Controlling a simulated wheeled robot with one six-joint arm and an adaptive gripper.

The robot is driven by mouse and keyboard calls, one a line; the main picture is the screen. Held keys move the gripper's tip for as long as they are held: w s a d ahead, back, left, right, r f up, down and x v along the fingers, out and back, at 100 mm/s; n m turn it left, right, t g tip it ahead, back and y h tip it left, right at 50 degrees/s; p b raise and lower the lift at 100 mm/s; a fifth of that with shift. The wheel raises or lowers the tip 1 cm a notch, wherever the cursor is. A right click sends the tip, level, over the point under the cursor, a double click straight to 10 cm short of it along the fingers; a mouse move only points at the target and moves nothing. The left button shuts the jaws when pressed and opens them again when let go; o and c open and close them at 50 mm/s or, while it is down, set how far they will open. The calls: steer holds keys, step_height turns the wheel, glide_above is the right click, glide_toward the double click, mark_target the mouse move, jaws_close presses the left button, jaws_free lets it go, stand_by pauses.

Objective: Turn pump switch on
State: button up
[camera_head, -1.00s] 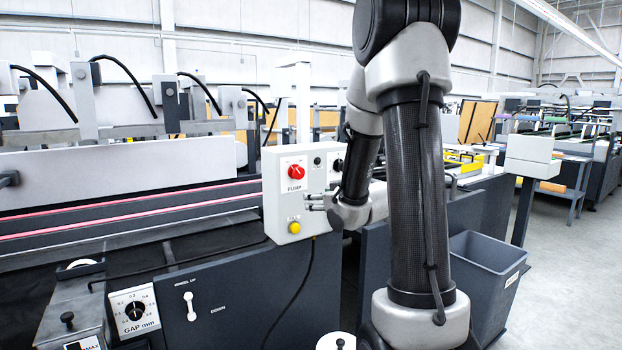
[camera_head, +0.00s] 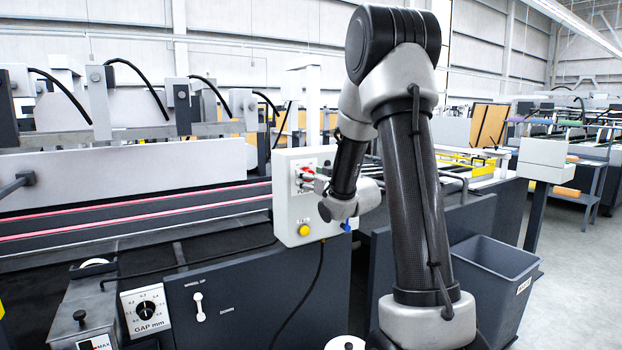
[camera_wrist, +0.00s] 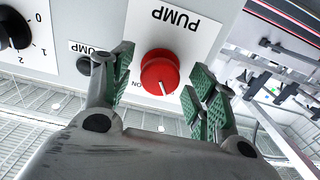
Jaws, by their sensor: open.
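The pump switch is a red round knob (camera_wrist: 160,72) with a white mark, under a PUMP label on a white plate (camera_wrist: 182,22). In the head view the red knob (camera_head: 308,170) is partly hidden by my gripper (camera_head: 304,180). In the wrist view my gripper (camera_wrist: 160,95) is open, with one green-padded finger on each side of the knob. The fingers look apart from the knob; whether either touches it I cannot tell. The picture in the wrist view is turned upside down. The knob's mark points down and slightly right there.
The control box (camera_head: 285,215) also carries a yellow button (camera_head: 304,230). A black dial (camera_wrist: 14,28) and a small dark button (camera_wrist: 84,66) sit beside the pump plate. A grey bin (camera_head: 490,275) stands at right. The GAP dial (camera_head: 147,310) is at lower left.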

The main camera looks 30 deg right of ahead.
steer(key=c, duration=1)
steer(key=shift+c, duration=0.2)
steer(key=shift+m, duration=0.4)
steer(key=m, duration=1.3)
steer(key=o, duration=1)
